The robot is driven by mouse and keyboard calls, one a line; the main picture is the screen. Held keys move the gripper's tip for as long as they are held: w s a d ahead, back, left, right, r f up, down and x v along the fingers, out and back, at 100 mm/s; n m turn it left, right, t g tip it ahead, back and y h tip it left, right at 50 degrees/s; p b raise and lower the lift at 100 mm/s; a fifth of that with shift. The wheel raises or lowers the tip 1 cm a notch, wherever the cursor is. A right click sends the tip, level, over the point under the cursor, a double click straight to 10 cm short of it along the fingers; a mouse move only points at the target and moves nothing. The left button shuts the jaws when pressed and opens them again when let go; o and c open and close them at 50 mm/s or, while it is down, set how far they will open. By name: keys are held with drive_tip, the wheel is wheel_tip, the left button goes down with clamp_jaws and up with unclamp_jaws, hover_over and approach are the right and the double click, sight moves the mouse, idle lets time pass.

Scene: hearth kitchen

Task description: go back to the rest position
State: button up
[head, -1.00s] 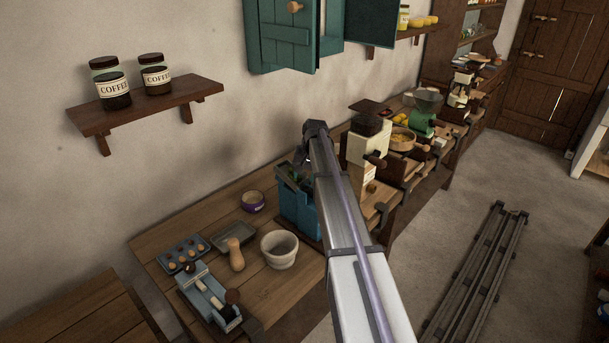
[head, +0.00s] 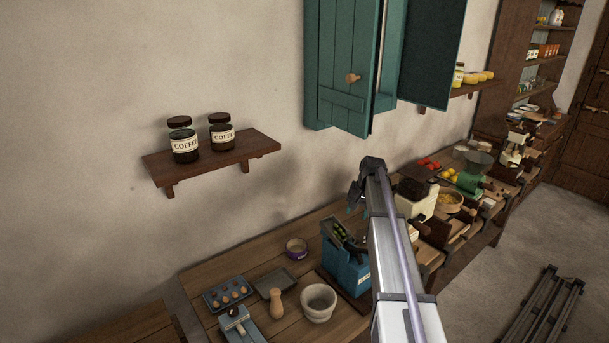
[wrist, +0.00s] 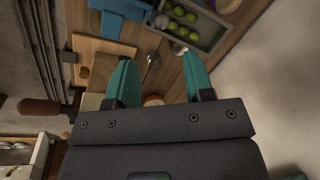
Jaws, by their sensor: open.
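My gripper (wrist: 160,88) shows in the wrist view with its two teal fingers apart and nothing between them. In the head view my gripper (head: 356,196) is small and partly hidden at the end of my raised arm. It hangs above the bench, near the blue box-shaped machine (head: 345,268) and the cream grinder (head: 414,200). In the wrist view a tray of green round things (wrist: 182,22) lies beyond the fingers.
A teal wall cupboard (head: 340,70) with an open door hangs behind and above my arm. A shelf (head: 215,160) holds two coffee jars. A stone mortar (head: 319,303), a pestle (head: 276,304) and an egg tray (head: 228,293) stand on the bench (head: 205,272).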

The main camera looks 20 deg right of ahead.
drive_tip(key=s+a+f+n+h+b, duration=0.1)
drive_tip(key=s+a+f+n+b, duration=0.2)
drive_tip(key=s+a, duration=1)
drive_tip(key=s+a+f+n+g+b, duration=0.1)
drive_tip(key=s+a+f+n+b, duration=0.3)
drive_tip(key=s+a, duration=1)
drive_tip(key=s+f+b, duration=0.2)
drive_tip(key=s+f, duration=0.1)
drive_tip(key=s, duration=0.1)
drive_tip(key=shift+s+h+b, duration=0.4)
